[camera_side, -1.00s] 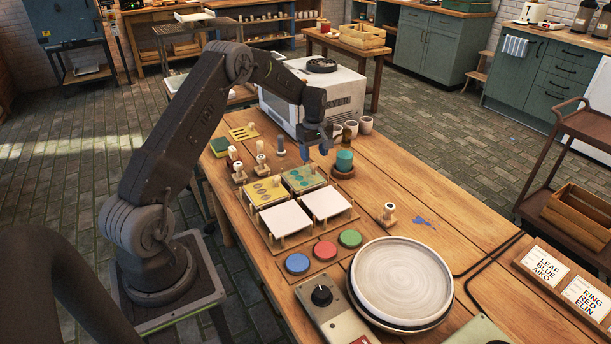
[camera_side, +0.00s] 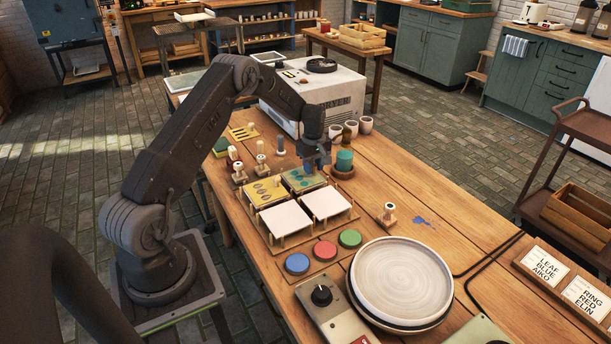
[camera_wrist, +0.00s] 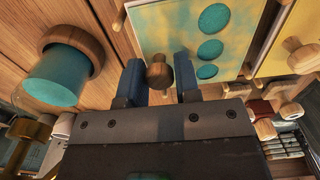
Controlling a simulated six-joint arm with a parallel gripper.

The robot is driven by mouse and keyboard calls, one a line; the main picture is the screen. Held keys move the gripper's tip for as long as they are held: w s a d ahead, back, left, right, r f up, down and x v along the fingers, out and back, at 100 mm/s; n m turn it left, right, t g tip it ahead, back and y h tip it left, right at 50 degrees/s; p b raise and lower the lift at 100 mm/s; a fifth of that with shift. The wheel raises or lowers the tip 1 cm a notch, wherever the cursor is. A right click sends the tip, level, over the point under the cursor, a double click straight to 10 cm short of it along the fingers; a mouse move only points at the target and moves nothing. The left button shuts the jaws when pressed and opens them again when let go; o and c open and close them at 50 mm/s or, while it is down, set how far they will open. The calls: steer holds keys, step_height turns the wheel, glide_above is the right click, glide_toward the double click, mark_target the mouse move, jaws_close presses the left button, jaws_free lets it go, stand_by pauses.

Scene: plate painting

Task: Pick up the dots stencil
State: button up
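The dots stencil (camera_side: 301,181) is a pale card with teal dots, lying in the back right place of the wooden rack. In the wrist view the dots stencil (camera_wrist: 170,30) fills the top middle, with a wooden knob (camera_wrist: 158,75) at its near edge. My gripper (camera_side: 320,168) is low over the stencil's right edge. In the wrist view the blue fingers of my gripper (camera_wrist: 160,78) stand on either side of the knob, with narrow gaps that look unclosed. The knob's underside is hidden.
A yellow stencil (camera_side: 263,191) lies left of the dots stencil, and two white ones (camera_side: 286,219) lie in front. A teal sponge on a wooden holder (camera_side: 343,160) stands close to my gripper's right. Stamps (camera_side: 261,165) stand behind left. A plate (camera_side: 402,281) sits at the front.

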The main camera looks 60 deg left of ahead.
jaws_close()
